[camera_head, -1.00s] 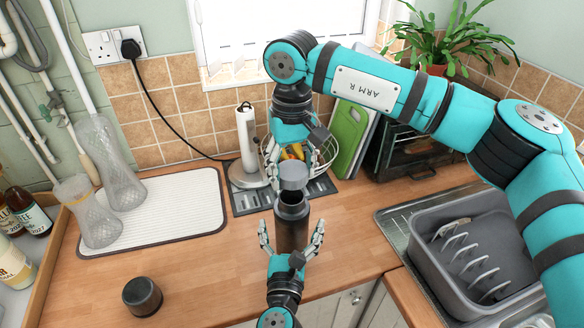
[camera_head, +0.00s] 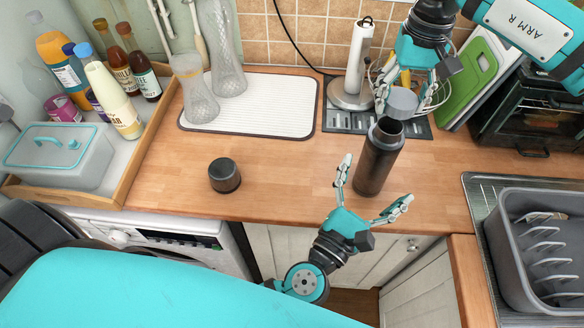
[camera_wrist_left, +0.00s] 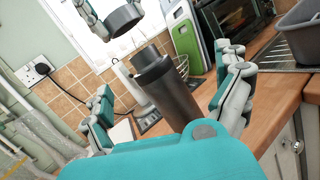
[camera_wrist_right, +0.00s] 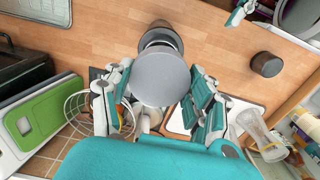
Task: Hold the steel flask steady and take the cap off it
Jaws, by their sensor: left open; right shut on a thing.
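The dark steel flask (camera_head: 378,165) stands on the wooden worktop near its front edge, its neck bare and its mouth dark. The grey cap (camera_head: 403,103) is in my right gripper (camera_wrist_right: 160,82), which is shut on it just above and behind the flask; in the left wrist view the cap (camera_wrist_left: 125,18) is clear of the neck. In the right wrist view the cap hides most of the flask (camera_wrist_right: 160,36). My left gripper (camera_head: 376,181) is open in front of the flask, fingers spread wide. In the left wrist view the flask (camera_wrist_left: 170,92) shows between the fingers, without contact.
A dark round pot (camera_head: 225,175) stands to the left on the worktop. Behind are a white ribbed mat (camera_head: 270,105) with glass vases, a paper-towel holder (camera_head: 355,65) and green chopping boards (camera_head: 470,80). A grey dish rack (camera_head: 540,255) sits right. The worktop's middle is clear.

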